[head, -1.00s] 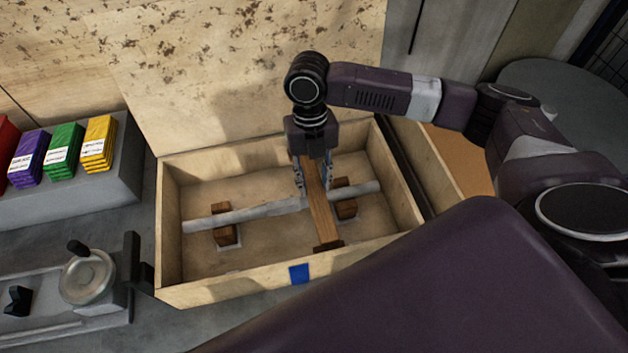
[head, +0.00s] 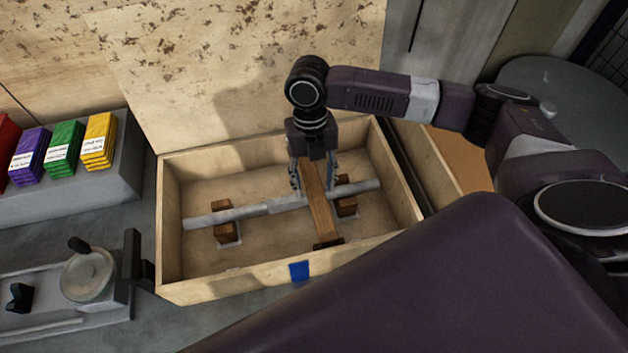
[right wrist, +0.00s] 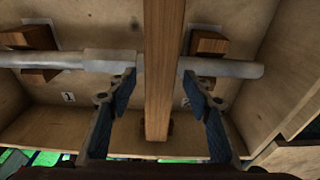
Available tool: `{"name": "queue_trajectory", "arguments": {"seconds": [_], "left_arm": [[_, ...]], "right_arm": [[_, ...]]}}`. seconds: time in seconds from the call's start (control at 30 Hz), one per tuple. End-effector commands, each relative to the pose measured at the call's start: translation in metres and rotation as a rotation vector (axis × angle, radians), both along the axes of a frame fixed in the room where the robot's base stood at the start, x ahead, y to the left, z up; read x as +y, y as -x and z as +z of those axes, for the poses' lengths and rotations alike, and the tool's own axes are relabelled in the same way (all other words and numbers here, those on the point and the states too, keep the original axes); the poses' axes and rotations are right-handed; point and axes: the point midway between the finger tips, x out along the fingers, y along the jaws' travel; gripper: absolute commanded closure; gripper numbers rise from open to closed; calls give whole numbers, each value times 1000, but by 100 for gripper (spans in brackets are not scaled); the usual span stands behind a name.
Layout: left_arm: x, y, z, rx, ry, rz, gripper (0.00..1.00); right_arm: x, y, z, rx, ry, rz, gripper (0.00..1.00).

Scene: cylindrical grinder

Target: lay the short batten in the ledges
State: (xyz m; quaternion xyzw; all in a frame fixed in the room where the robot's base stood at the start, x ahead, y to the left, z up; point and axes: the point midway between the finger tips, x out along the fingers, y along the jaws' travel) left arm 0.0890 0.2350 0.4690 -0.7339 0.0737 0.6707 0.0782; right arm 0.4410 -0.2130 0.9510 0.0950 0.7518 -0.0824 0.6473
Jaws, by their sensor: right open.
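The short batten (head: 321,207) is a brown wooden strip in the open wooden crate. It lies across the grey stepped shaft (head: 236,215), its near end at a dark wooden ledge (head: 329,243) on the crate's near wall. Its far end is hidden under my right gripper in the head view. My right gripper (head: 313,186) is open, its fingers apart on either side of the batten; the right wrist view shows gaps between the fingers (right wrist: 166,92) and the batten (right wrist: 163,75). My left gripper is not in view.
The shaft rests on two wooden blocks (head: 223,222) (head: 346,207) in the crate (head: 240,286). The crate's lid (head: 250,70) stands up behind. Coloured packs (head: 62,147) stand on a grey block at left, above a handwheel (head: 87,274).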

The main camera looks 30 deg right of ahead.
Motion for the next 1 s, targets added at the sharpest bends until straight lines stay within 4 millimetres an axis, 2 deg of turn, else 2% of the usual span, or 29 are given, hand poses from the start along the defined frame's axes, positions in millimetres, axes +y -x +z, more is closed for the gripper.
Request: {"name": "queue_trajectory", "arguments": {"seconds": [0.17,0.4,0.6,0.8,1.0], "left_arm": [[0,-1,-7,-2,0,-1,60],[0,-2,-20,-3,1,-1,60],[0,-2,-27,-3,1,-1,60],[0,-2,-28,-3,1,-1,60],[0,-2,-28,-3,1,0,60]], "right_arm": [[-1,-4,20,-5,-1,1,54],[-2,-12,72,-7,-2,1,54],[-4,-16,106,-3,-1,-1,54],[-4,-18,120,-1,-1,-1,54],[-4,-18,122,0,-1,-1,54]]}}
